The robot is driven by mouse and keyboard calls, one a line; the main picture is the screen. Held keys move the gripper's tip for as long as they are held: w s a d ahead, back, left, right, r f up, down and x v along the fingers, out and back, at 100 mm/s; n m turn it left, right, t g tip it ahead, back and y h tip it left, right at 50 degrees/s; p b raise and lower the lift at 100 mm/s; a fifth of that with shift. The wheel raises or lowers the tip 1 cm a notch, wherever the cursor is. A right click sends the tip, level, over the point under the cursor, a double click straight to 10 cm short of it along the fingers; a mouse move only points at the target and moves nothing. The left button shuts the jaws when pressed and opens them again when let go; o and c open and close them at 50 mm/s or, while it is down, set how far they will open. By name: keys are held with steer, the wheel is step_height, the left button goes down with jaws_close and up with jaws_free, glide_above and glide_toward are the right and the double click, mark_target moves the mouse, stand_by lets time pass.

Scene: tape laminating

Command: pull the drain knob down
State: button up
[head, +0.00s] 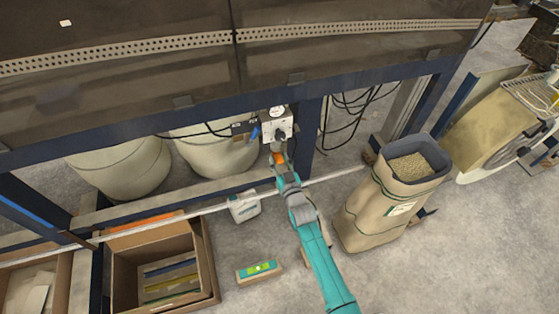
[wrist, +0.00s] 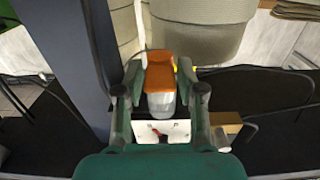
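The drain knob (wrist: 160,80) is an orange piece on the end of a pale, clear-looking bowl (wrist: 162,104) in the wrist view. In the head view it shows as a small orange spot (head: 278,158) below a white box with a round gauge (head: 277,122). My gripper (head: 280,165) reaches up to it from below in the head view. In the wrist view my gripper (wrist: 160,78) has one finger on each side of the orange knob, close against it, and appears shut on it. The finger contact faces are hidden.
A blue lever (head: 254,133) and black cables (head: 345,105) are beside the box. A dark blue post (head: 306,125) stands just right of it. Pale drums (head: 122,170) stand behind. A sack of pellets (head: 380,205) and a cardboard box (head: 208,265) are on the floor.

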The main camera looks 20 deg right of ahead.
jaws_close()
steer(key=shift+f, duration=0.8)
steer(key=o, duration=0.6)
jaws_free()
steer(key=s, duration=1.2)
steer(key=shift+s, duration=0.1)
